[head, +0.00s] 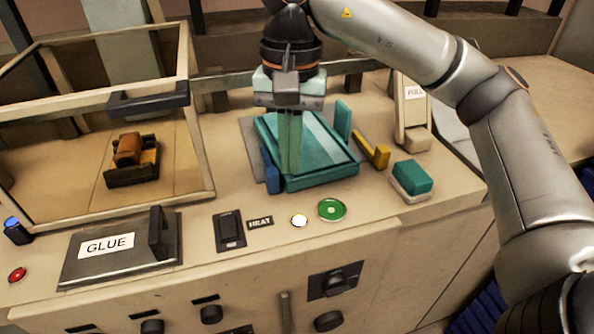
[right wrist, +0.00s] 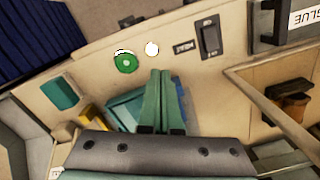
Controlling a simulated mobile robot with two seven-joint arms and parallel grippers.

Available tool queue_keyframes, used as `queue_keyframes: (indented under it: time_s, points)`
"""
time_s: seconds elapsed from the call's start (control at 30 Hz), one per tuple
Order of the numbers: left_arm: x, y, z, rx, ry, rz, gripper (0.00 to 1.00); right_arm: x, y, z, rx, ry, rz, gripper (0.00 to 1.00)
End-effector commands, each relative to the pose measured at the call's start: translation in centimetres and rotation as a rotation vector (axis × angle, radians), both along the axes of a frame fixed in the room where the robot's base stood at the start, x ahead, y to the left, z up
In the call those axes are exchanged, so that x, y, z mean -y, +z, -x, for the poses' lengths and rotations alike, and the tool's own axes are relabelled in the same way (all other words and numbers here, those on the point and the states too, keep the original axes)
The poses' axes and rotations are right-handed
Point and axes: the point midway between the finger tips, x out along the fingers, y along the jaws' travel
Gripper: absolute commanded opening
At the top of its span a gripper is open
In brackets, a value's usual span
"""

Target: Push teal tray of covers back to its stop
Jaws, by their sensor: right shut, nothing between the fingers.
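The teal tray (head: 325,178) lies on the worktop in the middle of the head view, and part of it shows in the right wrist view (right wrist: 122,108). My right gripper (head: 291,172) points down over the tray, its fingers shut together and empty. The fingers cover part of the tray's inside, so I cannot tell whether the tips touch it. The same fingers show in the right wrist view (right wrist: 168,76). A lighter flat surface shows inside the tray; I cannot make out separate covers. My left gripper is not in view.
A blue block (head: 270,167) stands at the tray's left and a teal upright (head: 343,118) at its back right. A yellow bracket (head: 375,151) and teal-topped block (head: 411,177) lie right. A framed enclosure (head: 198,150) stands left; green (head: 331,209) and white (head: 299,221) buttons are in front.

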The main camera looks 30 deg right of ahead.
Motion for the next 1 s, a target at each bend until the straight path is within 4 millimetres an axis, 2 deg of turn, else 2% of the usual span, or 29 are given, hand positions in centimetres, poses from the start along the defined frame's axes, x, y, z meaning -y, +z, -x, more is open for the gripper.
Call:
queue_keyframes:
  time_s: [0.13, 0.27, 0.67, 0.8, 1.0]
  points:
    - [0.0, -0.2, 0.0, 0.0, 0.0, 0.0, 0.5, 1.0, 0.0, -0.1, 0.018, 0.001, 0.039, 0.0]
    - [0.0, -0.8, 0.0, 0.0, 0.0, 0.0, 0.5, 1.0, -1.5, -0.1, 0.014, 0.001, 0.037, 0.0]
    - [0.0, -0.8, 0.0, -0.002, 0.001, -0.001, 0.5, 0.9, -9.6, 0.0, 0.014, 0.001, 0.036, 0.0]
    - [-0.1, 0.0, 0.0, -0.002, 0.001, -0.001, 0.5, 2.3, -9.3, -1.9, 0.018, -0.006, 0.034, 0.0]
    - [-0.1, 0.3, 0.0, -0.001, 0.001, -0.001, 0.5, 3.2, -9.4, -3.1, 0.016, -0.003, 0.034, 0.0]
